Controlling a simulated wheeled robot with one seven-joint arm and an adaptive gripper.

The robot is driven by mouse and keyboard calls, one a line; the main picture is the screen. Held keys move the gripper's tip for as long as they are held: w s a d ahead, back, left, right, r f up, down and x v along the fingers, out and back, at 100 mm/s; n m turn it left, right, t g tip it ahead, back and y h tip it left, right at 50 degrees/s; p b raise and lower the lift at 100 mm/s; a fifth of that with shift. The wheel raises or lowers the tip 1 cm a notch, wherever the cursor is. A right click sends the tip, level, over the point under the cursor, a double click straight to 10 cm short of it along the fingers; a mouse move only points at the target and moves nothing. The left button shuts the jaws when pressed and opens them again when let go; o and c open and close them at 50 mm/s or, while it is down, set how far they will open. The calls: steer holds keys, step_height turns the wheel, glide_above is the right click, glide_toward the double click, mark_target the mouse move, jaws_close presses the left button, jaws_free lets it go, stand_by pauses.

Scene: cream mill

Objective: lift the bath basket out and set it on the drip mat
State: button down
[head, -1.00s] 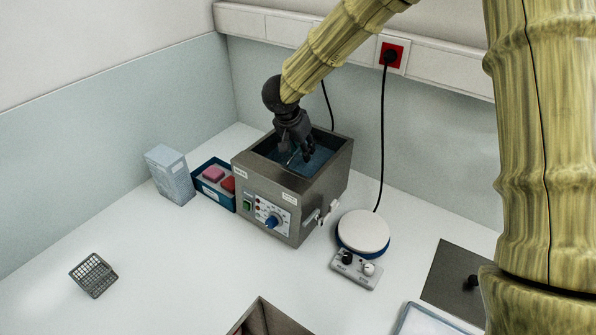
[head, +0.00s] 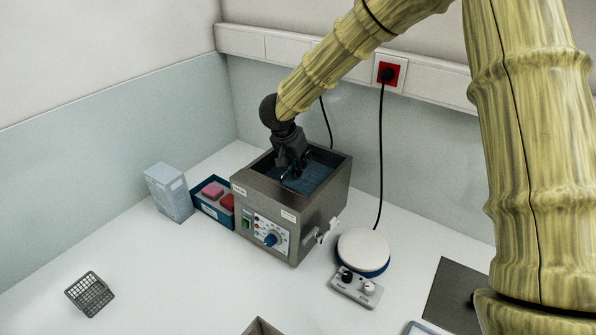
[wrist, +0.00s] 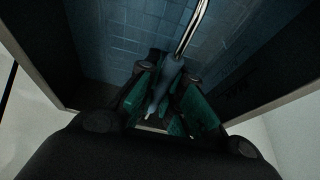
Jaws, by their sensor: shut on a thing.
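The bath (head: 305,225) is a grey metal box with an open top, blue inside. My gripper (head: 290,174) reaches down into its opening. The basket's body is hard to tell apart from the blue gridded inside of the bath. Whether it is raised is unclear. A dark grey flat plate with a black knob (head: 452,290) lies at the right. A pale-rimmed flat thing (head: 420,328) is cut off at the bottom; I cannot tell which is the drip mat.
A blue tray with pink and red blocks (head: 202,207) and a pale box (head: 168,192) stand left of the bath. A round white-topped plate device (head: 363,250) is to its right. An open container (head: 262,327) is partly visible.

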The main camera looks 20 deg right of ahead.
step_height(320, 180, up, 20)
steer(key=shift+s+r+b, duration=0.2)
steer(key=shift+s+b, duration=0.05)
steer(key=shift+b, duration=0.1)
stand_by(0.4)
